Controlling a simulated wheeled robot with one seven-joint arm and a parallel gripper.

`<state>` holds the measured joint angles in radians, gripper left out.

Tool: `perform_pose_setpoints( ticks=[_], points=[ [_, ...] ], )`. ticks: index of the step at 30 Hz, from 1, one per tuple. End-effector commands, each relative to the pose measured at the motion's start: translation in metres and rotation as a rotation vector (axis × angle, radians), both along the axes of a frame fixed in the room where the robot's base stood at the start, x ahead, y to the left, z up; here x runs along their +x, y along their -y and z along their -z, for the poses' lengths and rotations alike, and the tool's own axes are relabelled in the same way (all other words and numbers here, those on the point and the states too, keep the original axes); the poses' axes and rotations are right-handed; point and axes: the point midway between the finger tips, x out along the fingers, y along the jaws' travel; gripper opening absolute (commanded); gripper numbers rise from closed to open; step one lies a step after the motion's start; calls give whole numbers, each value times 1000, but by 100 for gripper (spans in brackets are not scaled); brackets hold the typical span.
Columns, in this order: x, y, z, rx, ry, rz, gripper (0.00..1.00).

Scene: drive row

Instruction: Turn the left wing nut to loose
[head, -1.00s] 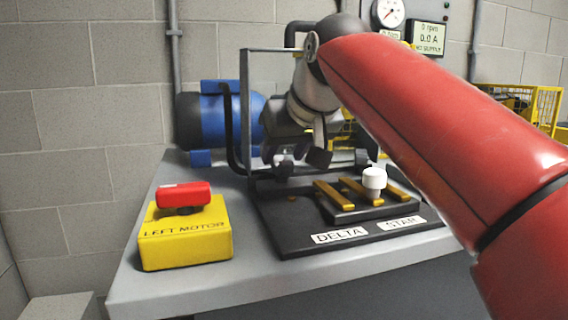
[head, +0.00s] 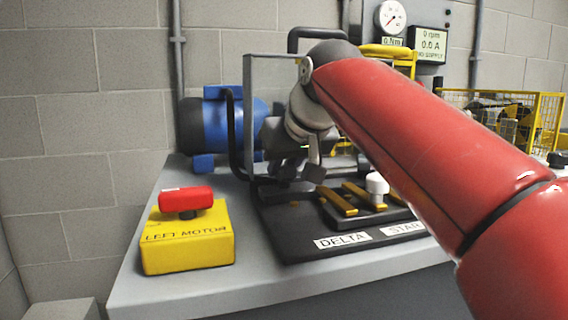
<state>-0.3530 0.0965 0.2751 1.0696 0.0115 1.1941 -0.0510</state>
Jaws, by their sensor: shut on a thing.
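My gripper (head: 299,174) is low over the back left part of the black terminal board (head: 280,222), pointing down in front of the blue motor. Its dark fingertips are small and partly in shadow. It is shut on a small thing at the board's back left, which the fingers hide. From its place this seems to be the left wing nut, but I cannot make out its wings or how tight it is. Brass bars (head: 337,201) lie on the board behind the DELTA and STAR labels. A white knob (head: 377,184) stands free on them.
A yellow box marked LEFT MOTOR (head: 187,248) with a red handle (head: 186,199) stands at the bench's left front. A grey frame (head: 247,110) rises beside the blue motor (head: 232,125). My red arm covers the right side. The panel (head: 430,45) reads 0 rpm, 0.0 A.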

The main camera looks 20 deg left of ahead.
Motion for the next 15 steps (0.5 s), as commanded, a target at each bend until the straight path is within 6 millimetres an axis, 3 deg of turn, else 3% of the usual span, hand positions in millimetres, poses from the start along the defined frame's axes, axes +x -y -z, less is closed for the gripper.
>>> perform_pose_setpoints(
  ticks=[8, 15],
  points=[
    [1, 1, -1, 0, -1, -73, 0],
    [1, 1, -2, 0, -2, -246, 0]
  ],
)
